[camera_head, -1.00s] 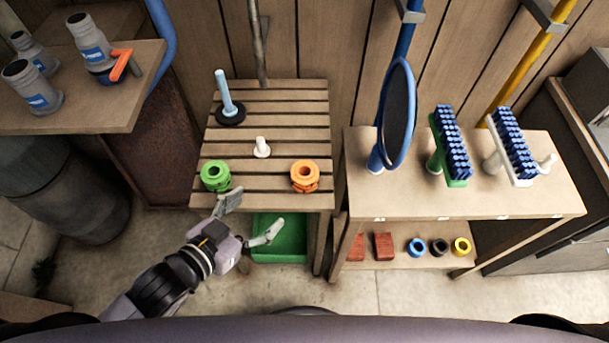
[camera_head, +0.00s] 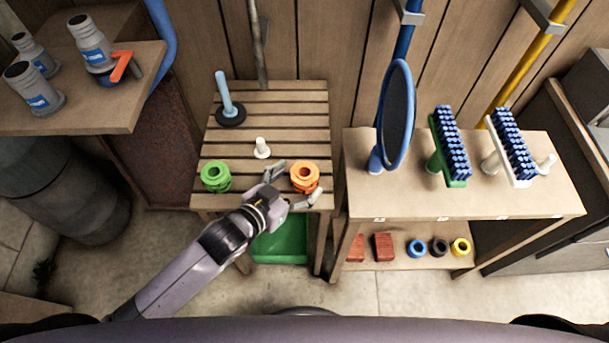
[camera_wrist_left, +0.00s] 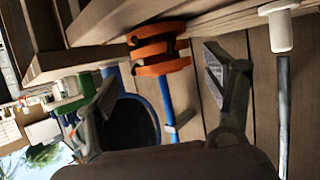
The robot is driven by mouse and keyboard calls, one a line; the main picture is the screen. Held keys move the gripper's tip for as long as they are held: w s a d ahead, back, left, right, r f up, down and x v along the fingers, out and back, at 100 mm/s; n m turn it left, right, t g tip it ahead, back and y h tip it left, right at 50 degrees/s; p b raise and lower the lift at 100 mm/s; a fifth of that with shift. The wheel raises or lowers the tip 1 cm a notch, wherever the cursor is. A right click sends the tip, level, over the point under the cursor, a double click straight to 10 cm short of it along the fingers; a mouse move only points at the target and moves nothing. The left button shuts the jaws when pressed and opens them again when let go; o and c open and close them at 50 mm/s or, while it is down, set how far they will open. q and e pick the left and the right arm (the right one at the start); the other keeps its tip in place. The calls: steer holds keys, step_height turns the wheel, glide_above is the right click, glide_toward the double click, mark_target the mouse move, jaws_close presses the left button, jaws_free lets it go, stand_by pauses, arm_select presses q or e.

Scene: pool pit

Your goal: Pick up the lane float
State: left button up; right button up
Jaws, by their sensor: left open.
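Two spool-shaped floats stand on the slatted wooden table (camera_head: 268,122): a green one (camera_head: 215,177) at the front left and an orange one (camera_head: 304,174) at the front right. My left gripper (camera_head: 297,184) is open at the table's front edge, its fingertips on either side of the orange float's near side. In the left wrist view the orange float (camera_wrist_left: 160,51) shows ahead of the open gripper, with one finger to its right. I cannot tell if a finger touches it. My right gripper is not in view.
A white peg (camera_head: 261,148) and a blue-handled black disc (camera_head: 230,112) stand farther back on the table. A green bin (camera_head: 279,246) is below. To the right, a bench (camera_head: 430,199) holds a blue-framed oval net (camera_head: 397,115) and brushes, with small rings on its lower shelf.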

mark_target(299, 178)
arm_select(q)
steer(key=x, duration=0.4)
steer(key=shift+w+a+f, duration=0.1)
steer(key=shift+w, duration=0.05)
steer(key=shift+c, duration=0.3)
steer(key=c, duration=1.2)
step_height(299, 178, up, 20)
steer(key=p, duration=0.2)
steer(key=shift+p, duration=0.3)
